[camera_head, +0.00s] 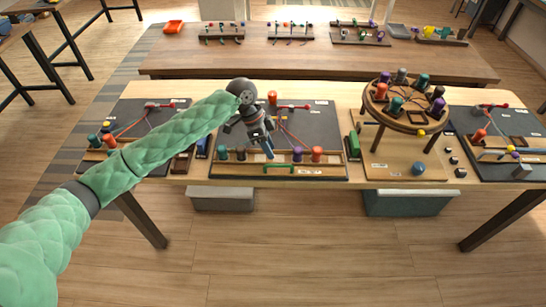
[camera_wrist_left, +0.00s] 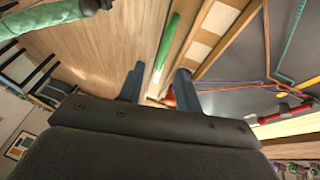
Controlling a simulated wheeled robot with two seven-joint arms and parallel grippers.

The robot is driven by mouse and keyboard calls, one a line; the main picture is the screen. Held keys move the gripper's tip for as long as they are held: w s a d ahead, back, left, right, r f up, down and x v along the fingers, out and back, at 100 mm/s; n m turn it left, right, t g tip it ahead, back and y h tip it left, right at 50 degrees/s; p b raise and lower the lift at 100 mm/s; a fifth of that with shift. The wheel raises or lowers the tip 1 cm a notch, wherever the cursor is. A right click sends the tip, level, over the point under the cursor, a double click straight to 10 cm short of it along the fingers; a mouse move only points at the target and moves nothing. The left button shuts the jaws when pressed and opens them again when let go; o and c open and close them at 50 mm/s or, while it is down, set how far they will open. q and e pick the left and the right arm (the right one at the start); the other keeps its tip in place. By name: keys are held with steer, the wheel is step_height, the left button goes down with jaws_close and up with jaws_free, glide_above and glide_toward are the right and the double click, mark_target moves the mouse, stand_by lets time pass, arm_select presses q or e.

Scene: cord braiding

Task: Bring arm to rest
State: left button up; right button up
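My left arm reaches in from the left over the middle dark braiding board (camera_head: 330,130). My left gripper (camera_head: 268,150) points down above this board's front part. In the wrist view my left gripper (camera_wrist_left: 160,80) has its two blue-grey fingers apart, with nothing held between them. A green bar (camera_wrist_left: 168,42) shows beyond the fingers; it lies at the board's front edge. Coloured cords, among them a teal cord (camera_wrist_left: 291,35) and a purple cord (camera_wrist_left: 228,84), run over the grey surface. Red (camera_head: 316,154), purple (camera_head: 297,154) and green (camera_head: 222,153) bobbins stand along the front. My right gripper is not in view.
A round wooden stand (camera_head: 408,116) with several bobbins rises right of the middle board. Other cord boards lie at the left (camera_head: 128,115) and far right (camera_head: 510,122). A second table (camera_head: 300,66) stands behind. The floor (camera_head: 300,240) in front is clear.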

arm_select(q)
steer(key=shift+v, duration=0.85)
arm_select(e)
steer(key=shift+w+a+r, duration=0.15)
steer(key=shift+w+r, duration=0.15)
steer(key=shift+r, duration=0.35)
arm_select(q)
steer(key=shift+d, duration=0.1)
